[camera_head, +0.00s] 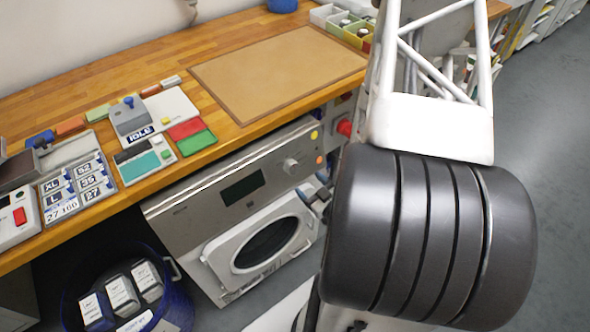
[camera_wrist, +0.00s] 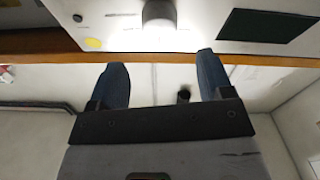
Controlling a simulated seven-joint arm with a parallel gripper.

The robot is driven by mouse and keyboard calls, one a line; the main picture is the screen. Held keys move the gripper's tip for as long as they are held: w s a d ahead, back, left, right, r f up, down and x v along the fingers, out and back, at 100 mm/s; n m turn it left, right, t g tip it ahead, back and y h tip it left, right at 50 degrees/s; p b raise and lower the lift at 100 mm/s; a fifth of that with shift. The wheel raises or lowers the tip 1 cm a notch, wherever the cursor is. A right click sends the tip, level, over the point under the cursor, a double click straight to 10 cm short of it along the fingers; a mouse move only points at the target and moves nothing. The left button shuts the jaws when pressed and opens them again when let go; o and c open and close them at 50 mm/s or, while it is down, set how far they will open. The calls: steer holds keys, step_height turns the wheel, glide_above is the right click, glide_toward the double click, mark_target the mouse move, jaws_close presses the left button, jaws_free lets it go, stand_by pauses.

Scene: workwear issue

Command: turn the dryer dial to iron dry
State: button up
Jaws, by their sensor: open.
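The dryer (camera_head: 195,209) stands under the wooden worktop, with a grey front and a round door. Its dial (camera_head: 290,165) is a light round knob on the upper right of the panel, between a dark display (camera_head: 242,187) and a yellow dot (camera_head: 314,135). In the wrist view the dial (camera_wrist: 158,14) is at the top, cut by the edge, in bright glare. My gripper (camera_wrist: 160,62) is open and empty, its two dark blue fingers apart, with the dial beyond the gap between them. Any dial markings are unreadable.
The worktop (camera_head: 215,40) overhangs the dryer closely and carries a brown mat (camera_head: 278,72), label tiles and small devices. A blue basket (camera_head: 180,310) with packs stands on the floor at lower left. A red round thing (camera_head: 345,128) is right of the panel.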

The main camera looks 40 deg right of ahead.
mark_target(294, 169)
steer(key=shift+w, duration=0.15)
steer(key=shift+w, duration=3.7)
steer(key=c, duration=0.9)
